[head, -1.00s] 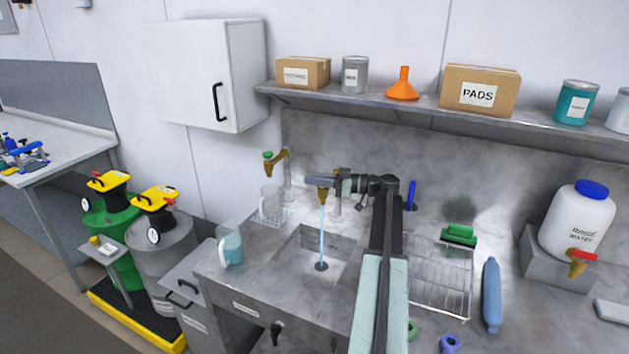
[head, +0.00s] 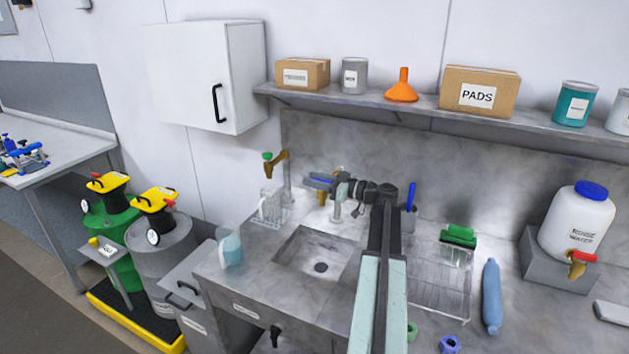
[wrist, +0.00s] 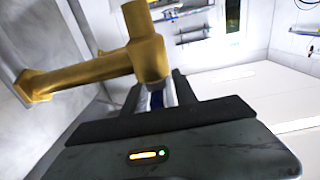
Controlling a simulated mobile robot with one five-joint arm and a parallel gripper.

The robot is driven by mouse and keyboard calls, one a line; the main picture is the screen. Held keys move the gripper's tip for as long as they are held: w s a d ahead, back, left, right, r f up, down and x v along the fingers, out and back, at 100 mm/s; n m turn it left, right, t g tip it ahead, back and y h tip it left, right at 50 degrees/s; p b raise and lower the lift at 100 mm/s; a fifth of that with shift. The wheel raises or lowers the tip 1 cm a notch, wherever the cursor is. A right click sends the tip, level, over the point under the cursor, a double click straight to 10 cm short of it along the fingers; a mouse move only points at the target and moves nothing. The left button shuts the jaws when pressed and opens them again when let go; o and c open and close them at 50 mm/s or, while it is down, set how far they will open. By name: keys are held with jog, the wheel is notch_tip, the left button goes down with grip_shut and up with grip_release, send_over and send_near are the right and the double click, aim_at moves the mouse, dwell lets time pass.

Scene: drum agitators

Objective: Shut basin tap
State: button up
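The brass basin tap (head: 322,197) stands behind the sink basin (head: 318,262), and no water runs from it. My gripper (head: 318,182) is at the tap's top, reaching in from the right. The tap's blue handle (wrist: 157,98) shows between my two dark fingers in the wrist view, with pale strips on either side. The fingers look spread, and I cannot make out firm contact with the handle. The brass tap body (wrist: 95,70) fills the upper left of the wrist view. My gripper hides part of the tap in the head view.
A jug (head: 231,248) sits at the counter's left edge. A wire rack (head: 440,285) lies right of my arm. A shelf (head: 430,102) runs above.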

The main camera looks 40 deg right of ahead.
jog(key=v, duration=0.7)
jog(key=shift+s+d, duration=0.15)
jog(key=shift+s, duration=0.25)
